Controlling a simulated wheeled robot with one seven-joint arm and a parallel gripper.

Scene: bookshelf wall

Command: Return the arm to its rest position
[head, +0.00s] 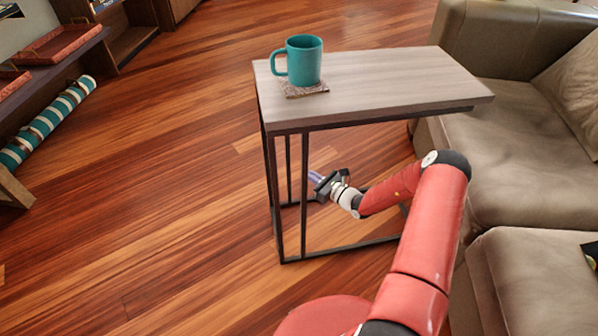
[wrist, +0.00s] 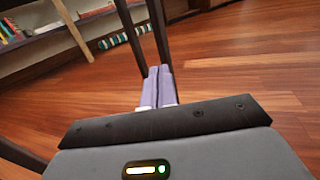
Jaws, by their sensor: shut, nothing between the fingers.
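My red arm reaches forward from the bottom of the head view, beside the sofa. My gripper (head: 314,176) is below the level of the side table's top (head: 400,82), near the table's thin black legs. In the wrist view its two pale purple fingers (wrist: 159,85) lie together with nothing between them. Dark table legs stand close to the fingers in that view. Whether the fingers touch a leg cannot be told.
A teal mug (head: 304,61) stands on a patterned coaster (head: 303,89) on the table. A grey-brown sofa (head: 510,135) is at the right. A shelf with red trays (head: 62,43) and a teal striped roll (head: 45,122) are at the left. The wooden floor (head: 150,190) between is clear.

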